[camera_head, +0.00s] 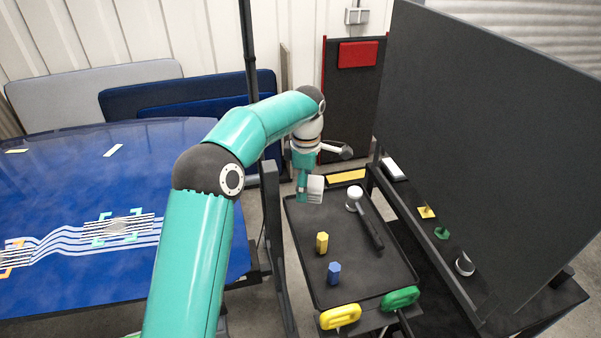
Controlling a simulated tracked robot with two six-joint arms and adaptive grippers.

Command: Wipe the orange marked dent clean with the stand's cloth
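The blue panel (60,200) at the left carries a striped pattern. Orange corner marks (24,246) frame a dent at the far left edge, partly cut off by the frame. A second spot with teal corner marks (158,215) lies to its right. One teal arm crosses the view from the lower left, and I take it as my left. Its gripper (318,172) hangs over the far end of the black tray. A pale grey piece (315,190) is beside the gripper's teal part; I cannot tell whether it is cloth or held. My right gripper is out of view.
The black tray (347,288) holds a yellow block (322,243), a blue block (334,272) and a white-headed tool (355,197). Yellow (340,316) and green (400,299) handles sit at its near edge. A tall dark board (490,140) bounds the right.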

